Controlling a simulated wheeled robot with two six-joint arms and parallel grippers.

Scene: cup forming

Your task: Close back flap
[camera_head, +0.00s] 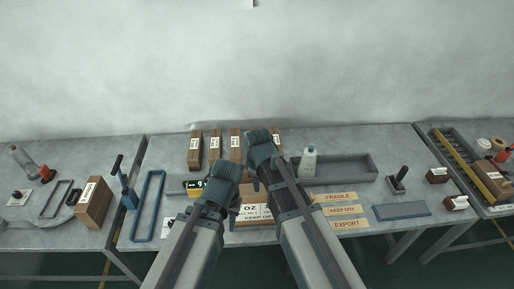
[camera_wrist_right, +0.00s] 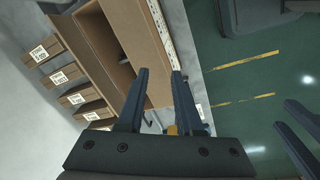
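A brown cardboard box (camera_head: 254,210) with printed lettering stands on the middle table, mostly hidden behind my arms in the head view. In the right wrist view the box (camera_wrist_right: 103,48) shows its open inside and a broad cardboard panel (camera_wrist_right: 138,35); I cannot tell which flap that is. My right gripper (camera_wrist_right: 160,85) has its two fingers apart, with cardboard visible between and beyond them. In the head view my right gripper (camera_head: 260,142) is above and behind the box. My left gripper (camera_head: 226,168) is above its left part; its fingertips are not clear.
Several small labelled boxes (camera_head: 215,146) stand in a row at the back. A grey tray (camera_head: 350,168) and a white bottle (camera_head: 308,162) are to the right. Label strips (camera_head: 345,211) lie at the front right. A blue frame (camera_head: 149,205) lies at the left.

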